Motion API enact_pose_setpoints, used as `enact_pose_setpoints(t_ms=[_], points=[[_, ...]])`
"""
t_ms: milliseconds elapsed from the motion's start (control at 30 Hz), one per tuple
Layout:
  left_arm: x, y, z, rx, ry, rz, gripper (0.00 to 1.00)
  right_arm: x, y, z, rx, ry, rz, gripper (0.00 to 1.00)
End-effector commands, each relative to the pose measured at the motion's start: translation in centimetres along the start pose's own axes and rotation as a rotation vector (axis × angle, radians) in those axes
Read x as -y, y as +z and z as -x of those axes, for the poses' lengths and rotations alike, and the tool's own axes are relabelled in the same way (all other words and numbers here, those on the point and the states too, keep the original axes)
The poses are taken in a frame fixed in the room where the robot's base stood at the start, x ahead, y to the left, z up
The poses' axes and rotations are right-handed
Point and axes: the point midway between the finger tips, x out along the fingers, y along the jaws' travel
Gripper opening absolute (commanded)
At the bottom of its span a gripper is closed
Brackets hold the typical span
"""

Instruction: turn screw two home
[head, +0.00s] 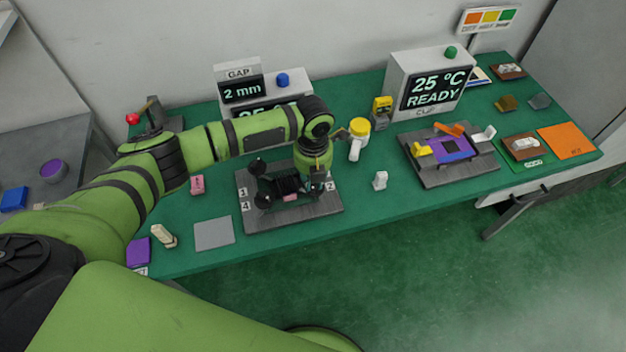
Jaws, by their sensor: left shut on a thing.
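A grey fixture plate (298,214) lies on the green table with a dark, finned block (287,185) at its middle. Black screw knobs stand at its left corners, one at the upper left (257,167) and one at the lower left (262,200). Number tags sit beside the corners; the tag 2 (330,186) is at the right. My left gripper (317,184) points down at the right side of the block, beside tag 2, and is shut on screw two, which its fingers mostly hide. My right gripper is not in view.
A display box reading GAP 2 mm (243,91) stands behind my left arm. A yellow-capped bottle (358,139) and a small white piece (380,181) stand right of the plate. Another fixture (450,155) and a READY display (433,91) are further right. A grey pad (214,234) lies left.

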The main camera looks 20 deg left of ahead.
Motion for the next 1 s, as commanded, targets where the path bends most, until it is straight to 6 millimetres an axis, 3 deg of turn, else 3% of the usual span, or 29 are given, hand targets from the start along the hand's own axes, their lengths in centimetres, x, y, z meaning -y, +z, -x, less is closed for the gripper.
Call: enact_pose_setpoints(t_ms=[333, 900, 933, 967, 1000], points=[[0.02, 0.02, -0.04, -0.001, 0.0, -0.152, 0.0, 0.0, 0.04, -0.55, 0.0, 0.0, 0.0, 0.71], [0.0, 0.02, -0.01, -0.001, 0.001, -0.183, 0.0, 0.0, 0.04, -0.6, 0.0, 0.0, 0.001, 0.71], [0.01, 0.02, -0.01, -0.002, 0.001, -0.183, 0.28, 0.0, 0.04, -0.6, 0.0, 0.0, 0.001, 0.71], [0.0, 0.02, -0.01, -0.002, 0.001, -0.183, 0.4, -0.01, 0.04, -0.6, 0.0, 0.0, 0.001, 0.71], [0.01, 0.02, -0.01, -0.001, 0.001, -0.183, 0.44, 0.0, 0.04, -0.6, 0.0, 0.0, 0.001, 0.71]])
